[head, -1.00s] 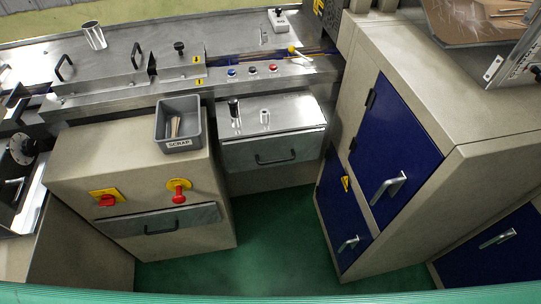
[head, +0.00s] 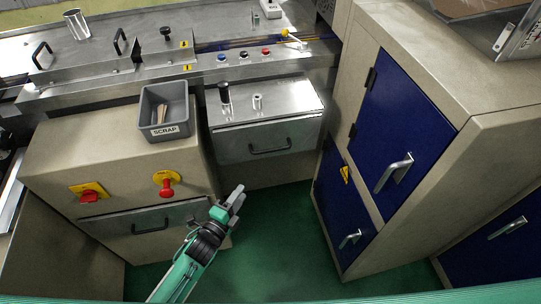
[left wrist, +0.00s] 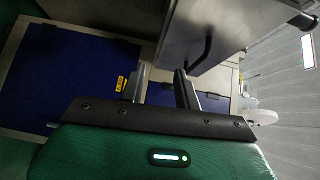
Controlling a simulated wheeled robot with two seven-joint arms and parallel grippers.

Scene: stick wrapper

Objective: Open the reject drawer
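Two steel-fronted drawers with black bar handles show in the head view, and I can read no reject label on either. One is the steel drawer (head: 236,148) under the steel box at the centre, with its handle (head: 270,150). The other is the lower left drawer (head: 110,228), with its handle (head: 150,226). Both look shut. My left gripper (head: 237,196) is below and in front of the centre drawer, apart from it. In the left wrist view its fingers (left wrist: 161,85) are spread and empty, with a black handle (left wrist: 203,50) just beyond them. My right gripper is out of view.
A grey scrap bin (head: 166,128) stands on the beige cabinet, above a red knob (head: 167,187) and a red switch (head: 90,197). A tall cabinet with blue doors (head: 400,135) stands at right. The green floor (head: 275,235) between is clear.

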